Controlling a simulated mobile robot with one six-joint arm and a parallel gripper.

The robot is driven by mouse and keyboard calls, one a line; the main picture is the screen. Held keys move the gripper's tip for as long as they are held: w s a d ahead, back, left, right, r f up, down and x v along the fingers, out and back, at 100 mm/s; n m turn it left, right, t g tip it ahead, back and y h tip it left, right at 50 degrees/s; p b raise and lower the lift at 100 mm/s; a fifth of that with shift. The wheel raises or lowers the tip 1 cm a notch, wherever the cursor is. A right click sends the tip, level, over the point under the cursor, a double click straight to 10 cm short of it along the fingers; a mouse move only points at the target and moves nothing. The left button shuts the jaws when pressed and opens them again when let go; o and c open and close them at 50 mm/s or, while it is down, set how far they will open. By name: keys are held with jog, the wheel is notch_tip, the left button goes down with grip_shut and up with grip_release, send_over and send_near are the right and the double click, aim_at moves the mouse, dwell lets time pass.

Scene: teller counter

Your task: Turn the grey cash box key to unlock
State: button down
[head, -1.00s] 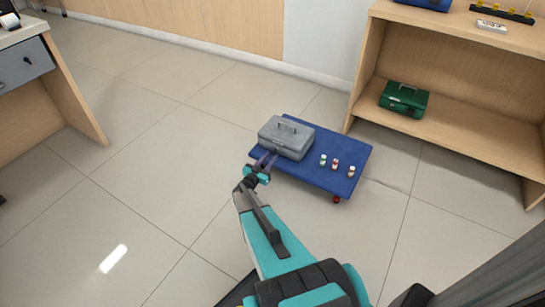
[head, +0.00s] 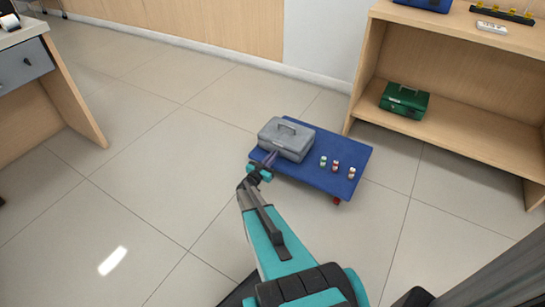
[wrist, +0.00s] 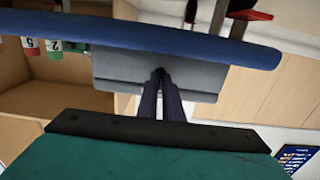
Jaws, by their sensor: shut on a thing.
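The grey cash box (head: 286,139) sits closed, handle on top, at the left end of a low blue platform (head: 340,183). My gripper (head: 271,157) is at the box's near front face. In the wrist view the picture is turned over, and the grey cash box (wrist: 115,72) shows below the blue platform (wrist: 110,32). There my gripper's (wrist: 161,74) two dark fingers are together, with their tips at the middle of the box's front. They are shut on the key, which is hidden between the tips. I cannot see how far the key is turned.
Three small labelled rolls (head: 336,166) stand on the platform, right of the box. A wooden shelf (head: 470,140) at the right holds a green cash box (head: 404,99). A desk (head: 75,95) stands at the left. The tiled floor between is clear.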

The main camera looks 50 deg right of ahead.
jog(key=shift+m, duration=0.4)
jog(key=m+b, duration=0.1)
jog(key=m, duration=0.3)
jog(key=shift+s, duration=0.1)
jog(key=m+b, duration=0.2)
jog(key=m, duration=0.2)
jog(key=shift+f+m, duration=0.15)
jog(key=shift+m, duration=0.15)
jog(key=m+b, duration=0.3)
jog(key=m, duration=0.2)
jog(key=shift+s+f, duration=0.1)
jog(key=shift+m+b, duration=1.15)
jog(key=shift+m, duration=0.65)
jog(key=c, duration=1.9)
grip_release()
